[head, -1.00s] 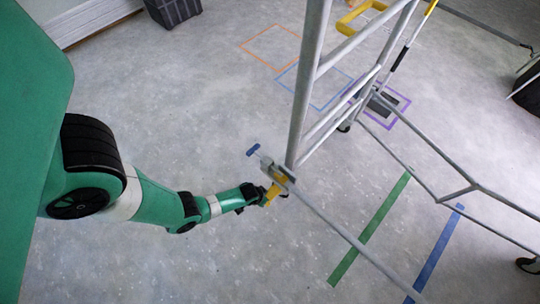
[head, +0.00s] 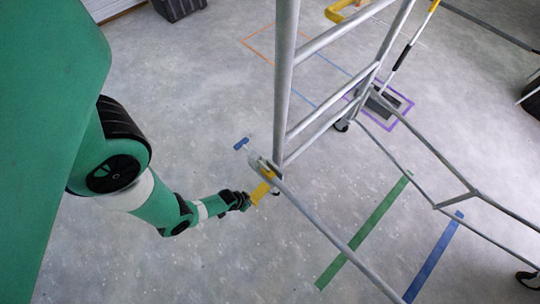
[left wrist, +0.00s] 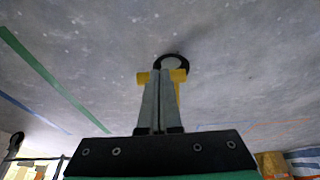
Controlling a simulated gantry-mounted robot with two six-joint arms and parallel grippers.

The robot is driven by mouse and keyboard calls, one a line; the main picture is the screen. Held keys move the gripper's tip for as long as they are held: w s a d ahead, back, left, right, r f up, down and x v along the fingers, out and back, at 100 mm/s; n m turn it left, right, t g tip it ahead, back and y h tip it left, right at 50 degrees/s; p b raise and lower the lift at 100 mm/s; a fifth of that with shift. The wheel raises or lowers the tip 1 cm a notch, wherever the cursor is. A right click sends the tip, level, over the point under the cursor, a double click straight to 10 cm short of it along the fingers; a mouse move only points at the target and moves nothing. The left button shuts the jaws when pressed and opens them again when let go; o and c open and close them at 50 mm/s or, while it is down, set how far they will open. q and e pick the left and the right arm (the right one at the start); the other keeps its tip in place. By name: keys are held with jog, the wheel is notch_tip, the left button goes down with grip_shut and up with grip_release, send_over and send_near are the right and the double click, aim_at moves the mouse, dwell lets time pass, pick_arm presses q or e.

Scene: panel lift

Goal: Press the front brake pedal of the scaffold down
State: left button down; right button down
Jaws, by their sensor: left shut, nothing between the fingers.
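The scaffold (head: 284,85) is a grey tube frame on castors. Its front brake pedal (head: 262,188) is yellow and sits low at the near corner, by a castor. My left gripper (head: 246,201) is at the near end of this pedal in the head view. In the left wrist view the left gripper (left wrist: 160,72) is shut and empty, its fingers pointing at the dark castor wheel (left wrist: 185,63). Yellow pedal parts (left wrist: 179,75) show on both sides of the fingertips, mostly hidden behind them. I cannot tell whether they touch. My right gripper is in neither view.
Green tape (head: 362,232) and blue tape (head: 433,258) lie on the floor under the frame. A dark crate (head: 178,8) stands at the back left. The floor left of the scaffold is clear.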

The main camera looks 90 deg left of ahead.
pick_arm(q)
jog(key=shift+f, duration=0.15)
dwell(0.4)
jog(key=s+d+r+p, duration=0.5)
jog(key=s+r+p, duration=0.1)
jog(key=r+p, duration=0.3)
jog(key=shift+s+d+r+p, duration=0.2)
jog(key=shift+s+r+p, duration=0.15)
jog(key=shift+r, duration=0.25)
jog(key=shift+w, duration=0.1)
